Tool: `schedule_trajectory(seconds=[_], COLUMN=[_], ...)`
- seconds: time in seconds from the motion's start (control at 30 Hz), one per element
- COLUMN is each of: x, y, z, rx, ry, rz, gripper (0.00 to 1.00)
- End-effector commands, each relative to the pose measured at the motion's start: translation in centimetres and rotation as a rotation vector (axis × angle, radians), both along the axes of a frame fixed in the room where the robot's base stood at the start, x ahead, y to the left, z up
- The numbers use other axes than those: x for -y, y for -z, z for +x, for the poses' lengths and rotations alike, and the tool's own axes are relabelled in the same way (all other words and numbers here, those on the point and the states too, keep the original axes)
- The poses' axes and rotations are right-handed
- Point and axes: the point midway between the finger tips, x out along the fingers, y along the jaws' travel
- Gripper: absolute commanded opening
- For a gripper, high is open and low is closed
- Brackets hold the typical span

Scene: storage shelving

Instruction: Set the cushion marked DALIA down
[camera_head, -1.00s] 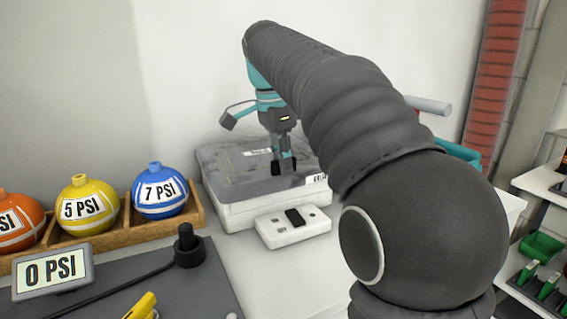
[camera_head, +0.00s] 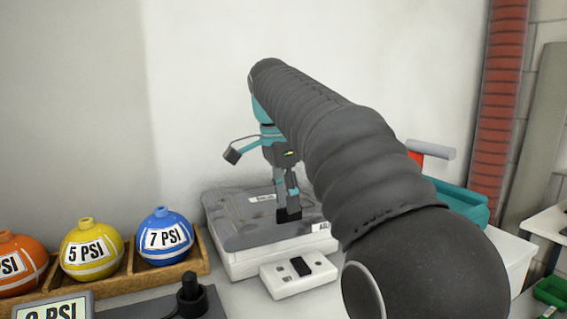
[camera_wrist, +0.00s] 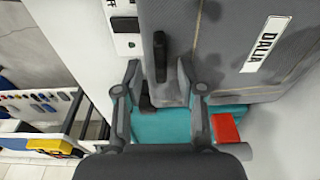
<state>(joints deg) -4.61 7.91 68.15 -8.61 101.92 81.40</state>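The cushion marked DALIA (camera_head: 245,222) is a flat grey slab with a white label. It lies level on a white box (camera_head: 250,263) against the wall. In the wrist view the cushion (camera_wrist: 222,60) fills the upper right, its DALIA label readable. My gripper (camera_head: 287,212) points down at the cushion's right half. In the wrist view the fingers of my gripper (camera_wrist: 158,75) are apart, with a black upright handle (camera_wrist: 160,52) showing between and beyond their tips. I see no finger pressed on the handle; the exact gap is hard to judge.
A small white control box (camera_head: 299,277) stands in front. A wooden rack (camera_head: 203,252) with orange, yellow and blue PSI balls is at left. A teal bin (camera_head: 462,203) stands behind my arm at right. My arm hides part of the bench.

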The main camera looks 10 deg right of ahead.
Motion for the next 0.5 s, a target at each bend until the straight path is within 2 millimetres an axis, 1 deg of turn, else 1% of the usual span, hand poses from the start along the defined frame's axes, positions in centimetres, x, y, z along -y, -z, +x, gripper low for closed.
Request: schedule_trajectory(seconds=[0.03,0.3,0.33,0.5], x=[-0.2,-1.0,-1.1,-1.3], y=[-1.4,-7.0,-7.5,-8.5], z=[0.1,-0.1,-0.2,-0.2], rx=[0.004,0.003,0.001,0.002], ry=[-0.001,-0.001,-0.001,-0.001], rz=[0.000,0.000,0.000,-0.001], gripper=[0.39,0.39,0.39,0.39])
